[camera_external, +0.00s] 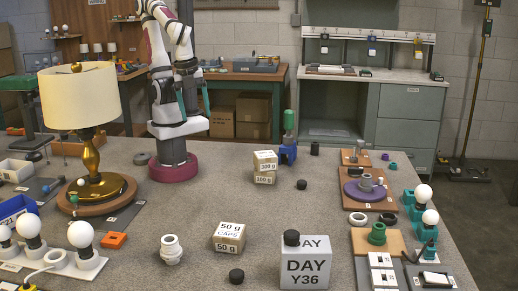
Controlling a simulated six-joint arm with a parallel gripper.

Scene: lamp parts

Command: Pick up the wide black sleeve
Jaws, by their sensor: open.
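Several small black round pieces could be the wide black sleeve, and I cannot tell which it is. One black piece (301,184) lies on the open grey tabletop right of centre. Another black piece (236,275) lies near the front. A third black piece (291,238) sits on top of the white DAY box. A small black cylinder (314,148) stands at the back. My gripper (194,99) hangs close to my arm's column at the back left, its teal fingers pointing down. It is open, apart from all these pieces and above the tabletop.
A brass lamp (90,160) with a cream shade stands left. Small labelled boxes (265,166) and a 50 g box (229,237) stand mid-table, near a white fitting (170,249). The DAY box (304,268) is at the front. Bulbs and trays line both sides.

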